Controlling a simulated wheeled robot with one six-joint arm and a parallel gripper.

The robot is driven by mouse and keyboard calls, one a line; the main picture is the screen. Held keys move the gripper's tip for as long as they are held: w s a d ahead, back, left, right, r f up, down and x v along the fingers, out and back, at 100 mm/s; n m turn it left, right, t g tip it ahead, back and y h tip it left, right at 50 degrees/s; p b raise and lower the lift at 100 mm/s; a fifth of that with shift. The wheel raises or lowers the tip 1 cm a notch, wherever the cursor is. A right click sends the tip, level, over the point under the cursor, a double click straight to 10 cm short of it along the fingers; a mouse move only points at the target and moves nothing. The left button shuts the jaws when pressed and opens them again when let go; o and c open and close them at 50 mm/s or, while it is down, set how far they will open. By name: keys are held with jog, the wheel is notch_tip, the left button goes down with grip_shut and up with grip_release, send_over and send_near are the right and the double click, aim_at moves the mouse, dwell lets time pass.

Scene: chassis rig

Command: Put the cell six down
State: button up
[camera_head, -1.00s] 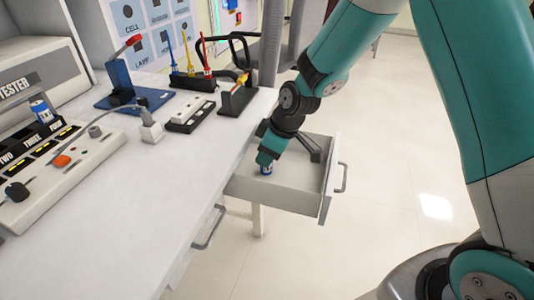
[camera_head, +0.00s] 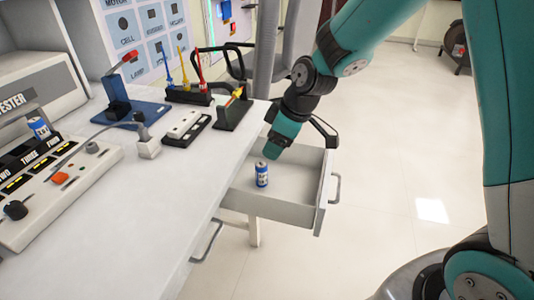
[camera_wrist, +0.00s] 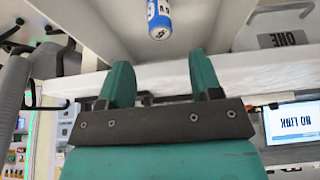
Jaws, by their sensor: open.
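A blue and white cell (camera_head: 262,174) stands upright on the floor of the open white drawer (camera_head: 297,213), toward its left side. Its label is too small to read for certain. My gripper (camera_head: 271,152) is above the drawer, just above and to the right of the cell. In the wrist view the gripper's two green fingers (camera_wrist: 160,70) are spread with nothing between them. The cell (camera_wrist: 159,20) shows beyond the fingertips at the top of that view, apart from them.
The white bench (camera_head: 140,215) fills the left, with the tester panel (camera_head: 65,190) and another blue cell (camera_head: 39,128) in it. A power strip (camera_head: 186,127) and a screwdriver rack (camera_head: 188,95) stand behind. Floor right of the drawer is clear.

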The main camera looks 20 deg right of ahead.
jog(key=s+a+r+m+g, duration=0.1)
jog(key=s+r, duration=0.5)
jog(key=s, duration=0.6)
jog(key=s+a+r+m+g, duration=0.1)
jog(key=s+r, duration=0.5)
jog(key=s, duration=0.6)
jog(key=a+m, duration=0.1)
jog(key=a, duration=0.1)
jog(key=shift+s+a+m+g, duration=0.3)
jog(key=shift+s+m+g, duration=0.05)
jog(key=shift+m+g, duration=0.05)
